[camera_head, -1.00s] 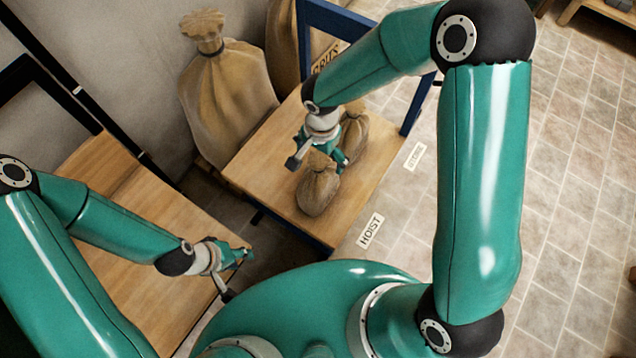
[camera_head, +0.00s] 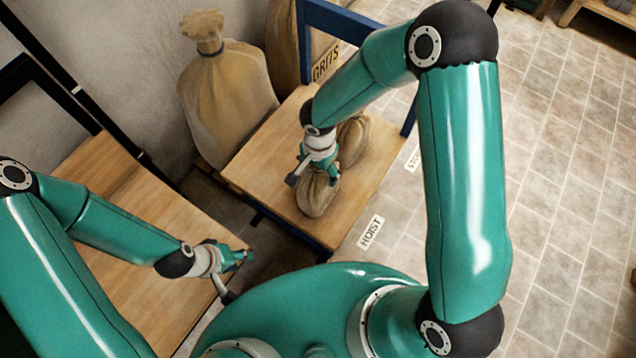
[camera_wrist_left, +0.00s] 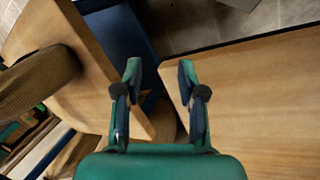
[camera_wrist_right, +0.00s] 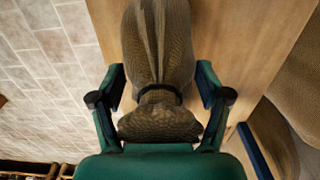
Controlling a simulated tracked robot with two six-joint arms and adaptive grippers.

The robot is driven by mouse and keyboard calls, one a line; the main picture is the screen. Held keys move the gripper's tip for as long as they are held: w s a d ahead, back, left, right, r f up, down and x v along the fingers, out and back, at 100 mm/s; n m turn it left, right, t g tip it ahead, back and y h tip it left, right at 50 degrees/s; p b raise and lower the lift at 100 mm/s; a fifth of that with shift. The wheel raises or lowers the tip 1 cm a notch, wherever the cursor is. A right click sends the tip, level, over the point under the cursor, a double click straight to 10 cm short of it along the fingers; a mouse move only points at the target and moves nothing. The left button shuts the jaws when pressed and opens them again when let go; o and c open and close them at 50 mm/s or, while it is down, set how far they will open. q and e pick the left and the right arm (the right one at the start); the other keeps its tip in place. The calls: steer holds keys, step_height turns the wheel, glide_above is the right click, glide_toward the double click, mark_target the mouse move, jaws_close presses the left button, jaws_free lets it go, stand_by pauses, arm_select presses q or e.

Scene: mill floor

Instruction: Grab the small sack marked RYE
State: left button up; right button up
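Two small tan sacks stand on the wooden table (camera_head: 262,165). The front sack (camera_head: 316,200) is under my right gripper (camera_head: 318,176); the back sack (camera_head: 352,138) is partly hidden behind that gripper. No RYE mark shows on either, so I cannot tell which is which. In the right wrist view, one small sack (camera_wrist_right: 158,45) with a dark tie at its neck lies between the fingers of my right gripper (camera_wrist_right: 160,82). The fingers are apart, with gaps on both sides. My left gripper (camera_head: 244,255) is open and empty beside the left wooden surface (camera_wrist_left: 262,95).
A large tied sack (camera_head: 225,95) and another marked GRITS (camera_head: 283,45) stand behind the table. A blue frame (camera_head: 335,18) rises at its far side.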

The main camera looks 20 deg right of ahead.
steer(key=shift+s+f, duration=0.1)
steer(key=shift+s, duration=0.05)
jaws_close()
stand_by(0.4)
